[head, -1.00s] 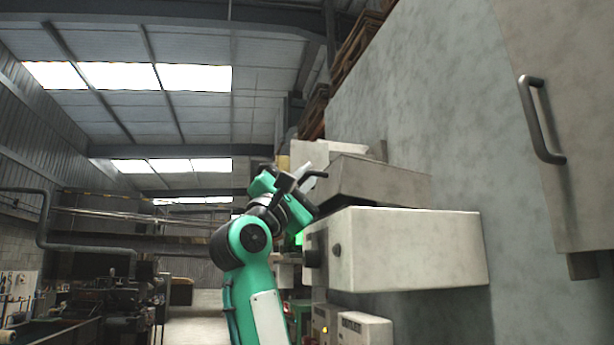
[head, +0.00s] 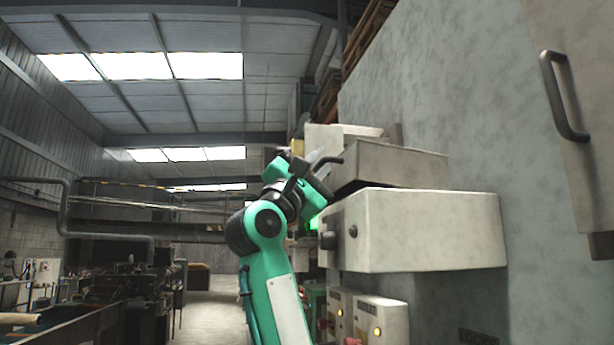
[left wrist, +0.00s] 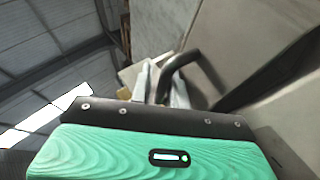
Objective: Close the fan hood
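The fan hood (head: 395,170) is a grey metal cover that stands tilted, its front edge raised above a pale box with dark knobs (head: 425,230). A dark curved handle (head: 331,160) sticks out from the hood's front left. My left gripper (head: 314,168) is at this handle. In the left wrist view its two pale fingers (left wrist: 160,88) stand close together with the dark handle (left wrist: 184,58) running between them, so it looks shut on the handle. The far side of the grip is hidden. My right gripper is in no view.
A grey cabinet door with a dark handle (head: 562,95) is at the upper right. Small control boxes with yellow lights (head: 365,318) sit below the pale box. Machinery (head: 125,285) stands at the lower left, with open floor (head: 210,305) beside it.

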